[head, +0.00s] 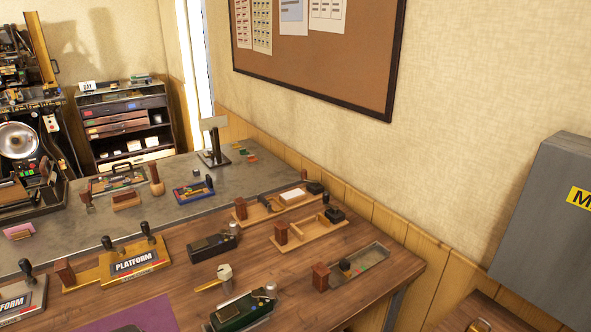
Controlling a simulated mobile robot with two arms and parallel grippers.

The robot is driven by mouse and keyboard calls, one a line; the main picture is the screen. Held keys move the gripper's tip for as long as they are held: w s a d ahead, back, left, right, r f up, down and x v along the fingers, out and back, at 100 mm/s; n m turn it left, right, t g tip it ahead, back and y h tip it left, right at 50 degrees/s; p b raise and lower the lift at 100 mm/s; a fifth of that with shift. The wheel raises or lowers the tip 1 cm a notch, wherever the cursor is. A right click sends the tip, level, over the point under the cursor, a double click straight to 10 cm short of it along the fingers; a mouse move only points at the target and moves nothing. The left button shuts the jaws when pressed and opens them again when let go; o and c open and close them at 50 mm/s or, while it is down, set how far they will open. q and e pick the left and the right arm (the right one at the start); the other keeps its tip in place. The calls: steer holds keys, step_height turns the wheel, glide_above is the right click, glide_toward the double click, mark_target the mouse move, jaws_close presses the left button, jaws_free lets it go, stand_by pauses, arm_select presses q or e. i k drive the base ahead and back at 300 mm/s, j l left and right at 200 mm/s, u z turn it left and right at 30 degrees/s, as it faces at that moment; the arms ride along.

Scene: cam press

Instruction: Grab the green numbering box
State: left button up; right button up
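A dark green box-shaped device (240,312) with a metal knob at its right end lies on the wooden table at the bottom centre of the head view. It looks like the green numbering box. Its lower edge is close to the bottom of the picture. A similar black device (213,245) lies farther back on the same table. Neither of my grippers shows in this view.
A small metal-and-brass tool (217,279) lies between the two devices. Wooden trays with stamps (310,235) and a grey tray (352,270) stand to the right. "PLATFORM" stamp holders (136,262) stand left. A purple mat (130,318) lies at the front.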

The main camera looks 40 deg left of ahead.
mark_target(239, 314)
steer(key=k+u, duration=0.15)
steer(key=u, duration=1.45)
